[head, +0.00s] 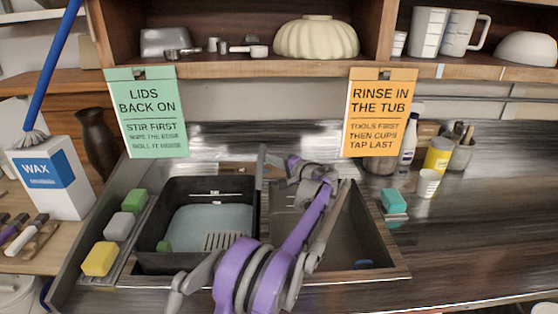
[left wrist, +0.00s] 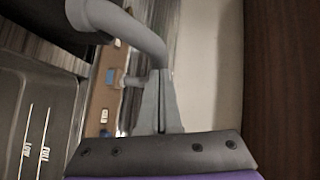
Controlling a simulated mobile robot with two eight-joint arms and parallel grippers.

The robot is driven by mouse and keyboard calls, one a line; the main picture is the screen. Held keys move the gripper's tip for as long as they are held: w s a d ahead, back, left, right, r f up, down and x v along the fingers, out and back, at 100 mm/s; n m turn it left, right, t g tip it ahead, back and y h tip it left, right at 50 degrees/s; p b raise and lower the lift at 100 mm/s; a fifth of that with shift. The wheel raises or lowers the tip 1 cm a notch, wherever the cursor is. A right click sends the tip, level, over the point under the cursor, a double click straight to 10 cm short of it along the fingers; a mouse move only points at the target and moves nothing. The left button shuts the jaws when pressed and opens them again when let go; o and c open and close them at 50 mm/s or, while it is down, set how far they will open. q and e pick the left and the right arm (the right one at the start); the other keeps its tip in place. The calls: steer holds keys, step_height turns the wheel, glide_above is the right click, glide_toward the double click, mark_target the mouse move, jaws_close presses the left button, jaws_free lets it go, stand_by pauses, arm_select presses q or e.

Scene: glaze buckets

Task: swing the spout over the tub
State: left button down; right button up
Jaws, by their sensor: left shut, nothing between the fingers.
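The grey spout (head: 261,172) runs along the divider, at the right edge of the dark tub (head: 180,188) in the head view. The tub holds pale grey-blue water. In the left wrist view the spout (left wrist: 128,27) is a thick curved pipe, and the tub (left wrist: 30,110) with its LOW and FULL lines is at left. My left gripper (head: 275,159) is beside the spout, on its right side. In the left wrist view its shut, empty fingers (left wrist: 160,75) are close against the pipe; I cannot tell if they touch. My right gripper is out of view.
My purple arm hides much of the right basin (head: 349,225). Sponges (head: 100,259) line the left rim, and a teal block (head: 393,200) lies at right. A shelf (head: 230,70) with hanging signs (head: 378,125) is above. The counter (head: 480,230) at right is mostly clear.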

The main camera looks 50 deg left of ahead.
arm_select(q)
steer(key=shift+s+a, duration=0.1)
stand_by(0.3)
steer(key=s+a+m+t, duration=0.1)
steer(key=s+a+t, duration=0.1)
steer(key=s+a+m+t+b, duration=0.1)
steer(key=s+m+t, duration=0.1)
steer(key=shift+s+a, duration=0.75)
steer(key=shift+a, duration=0.25)
steer(key=shift+s+a, duration=0.35)
steer(key=shift+a, duration=0.25)
